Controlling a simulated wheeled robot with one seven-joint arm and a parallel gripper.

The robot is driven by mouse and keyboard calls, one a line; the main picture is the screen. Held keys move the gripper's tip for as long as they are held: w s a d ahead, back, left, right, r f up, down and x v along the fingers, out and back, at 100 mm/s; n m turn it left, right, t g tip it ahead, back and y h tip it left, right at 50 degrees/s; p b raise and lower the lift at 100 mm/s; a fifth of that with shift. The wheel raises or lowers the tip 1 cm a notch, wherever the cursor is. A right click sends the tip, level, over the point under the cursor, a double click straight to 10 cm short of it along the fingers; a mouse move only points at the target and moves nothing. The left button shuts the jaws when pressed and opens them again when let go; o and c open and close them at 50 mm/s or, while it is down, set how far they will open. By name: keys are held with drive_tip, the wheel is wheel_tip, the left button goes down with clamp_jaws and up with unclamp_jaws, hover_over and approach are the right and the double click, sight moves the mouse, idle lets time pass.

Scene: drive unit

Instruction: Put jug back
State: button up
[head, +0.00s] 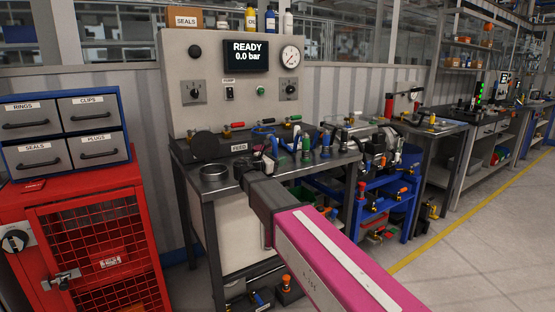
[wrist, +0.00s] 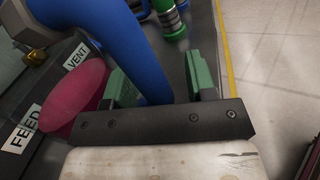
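My gripper (head: 258,168) is over the front part of the steel test bench (head: 207,188), below the FEED label. In the wrist view its two green-padded fingers (wrist: 160,84) stand apart. A thick blue curved piece (wrist: 135,45), like a hose or handle, runs between the fingers. A gap shows on its right side, so the fingers do not look closed on it. I cannot make out a jug for certain in either view; whether the blue piece belongs to one is unclear.
A shallow round metal dish (head: 214,172) sits on the bench's left corner. A dark red rounded thing (wrist: 78,95) is beside the left finger, near the FEED label (wrist: 22,128). Coloured fittings crowd the bench. A red mesh cabinet (head: 100,245) stands left; floor is clear at right.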

drive_tip(key=shift+s+d+f, duration=0.15)
drive_tip(key=shift+f, duration=0.45)
drive_tip(key=shift+r, duration=0.5)
drive_tip(key=v, duration=1.2)
drive_tip(key=shift+r, duration=0.4)
